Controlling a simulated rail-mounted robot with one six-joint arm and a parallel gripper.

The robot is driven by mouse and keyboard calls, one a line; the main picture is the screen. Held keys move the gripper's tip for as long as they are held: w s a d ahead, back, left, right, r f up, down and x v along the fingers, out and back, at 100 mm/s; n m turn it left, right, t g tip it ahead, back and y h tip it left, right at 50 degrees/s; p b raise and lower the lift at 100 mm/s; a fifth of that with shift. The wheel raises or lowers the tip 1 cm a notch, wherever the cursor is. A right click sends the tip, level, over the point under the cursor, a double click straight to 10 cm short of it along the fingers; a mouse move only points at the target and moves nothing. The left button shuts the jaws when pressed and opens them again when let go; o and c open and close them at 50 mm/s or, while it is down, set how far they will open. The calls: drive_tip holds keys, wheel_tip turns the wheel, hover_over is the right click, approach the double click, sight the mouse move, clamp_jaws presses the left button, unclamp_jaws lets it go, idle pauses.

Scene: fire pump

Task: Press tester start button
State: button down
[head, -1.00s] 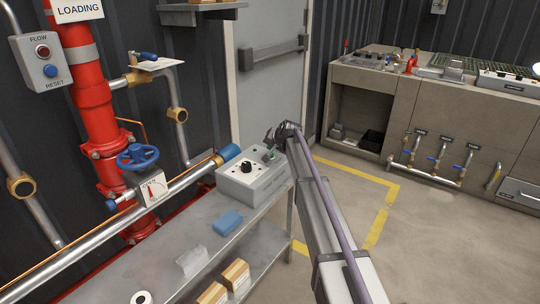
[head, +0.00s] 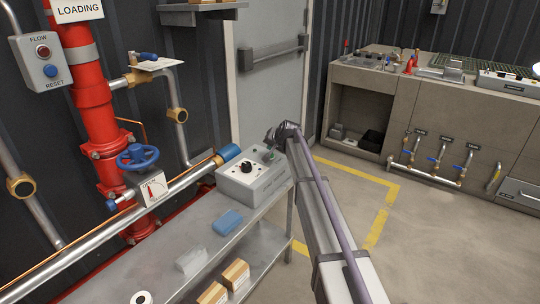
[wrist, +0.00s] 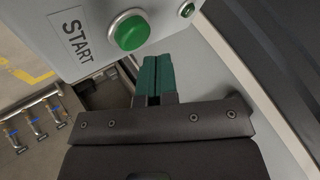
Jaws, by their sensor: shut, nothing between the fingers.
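The tester (head: 254,180) is a light grey box with a black knob on top, standing on the far end of the metal shelf. In the wrist view, its panel carries a green round start button (wrist: 130,32) with a white ring and a START label (wrist: 77,42). My gripper (wrist: 155,60) is shut and empty, with green fingertips. The fingertips show just below and right of the button in the wrist view. Whether they touch it, I cannot tell. In the head view my gripper (head: 270,152) is small and sits at the tester's far upper side.
The metal shelf (head: 140,262) holds a blue sponge (head: 227,222), a clear block and a white roll. A pipe with a blue end (head: 228,153) runs close to the tester's left. The floor right of my arm is clear.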

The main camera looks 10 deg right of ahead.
drive_tip(key=shift+f+b, duration=0.4)
drive_tip(key=shift+f+b, duration=0.55)
idle(0.7)
drive_tip(key=shift+r, duration=0.15)
drive_tip(key=shift+r+p, duration=0.85)
drive_tip(key=shift+p, duration=0.15)
wheel_tip(320, 180, up, 5)
drive_tip(key=p, duration=0.5)
drive_tip(key=shift+r, duration=0.1)
